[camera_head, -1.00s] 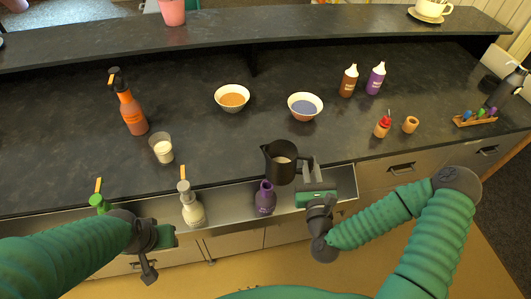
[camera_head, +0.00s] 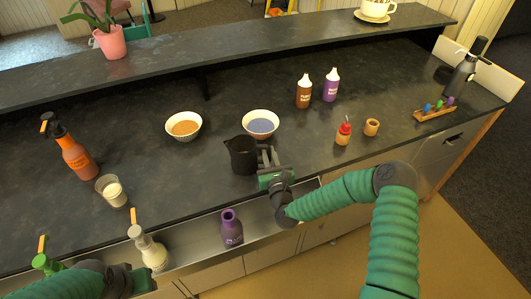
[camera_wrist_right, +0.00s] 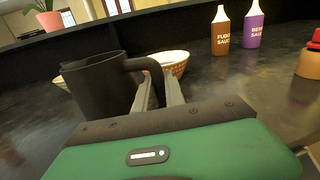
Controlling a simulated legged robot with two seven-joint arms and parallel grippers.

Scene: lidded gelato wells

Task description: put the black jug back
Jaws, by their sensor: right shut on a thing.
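The black jug (camera_head: 242,156) is upright at the front part of the dark counter, just in front of the two bowls. My right gripper (camera_head: 268,160) is shut on the jug's handle from the right. In the right wrist view the black jug (camera_wrist_right: 97,83) stands left of the fingers, and the gripper (camera_wrist_right: 160,92) has its fingers at the handle. I cannot tell whether the jug's base touches the counter. My left gripper (camera_head: 140,281) is at the lower left, near the white bottle; its fingers are mostly out of view.
Behind the jug are a bowl of orange stuff (camera_head: 184,126) and a bowl of purple stuff (camera_head: 261,124). A steel rail trough (camera_head: 190,243) along the front edge holds a purple bottle (camera_head: 231,228) and a white bottle (camera_head: 149,249). A glass (camera_head: 112,190) stands left. Clear counter lies between.

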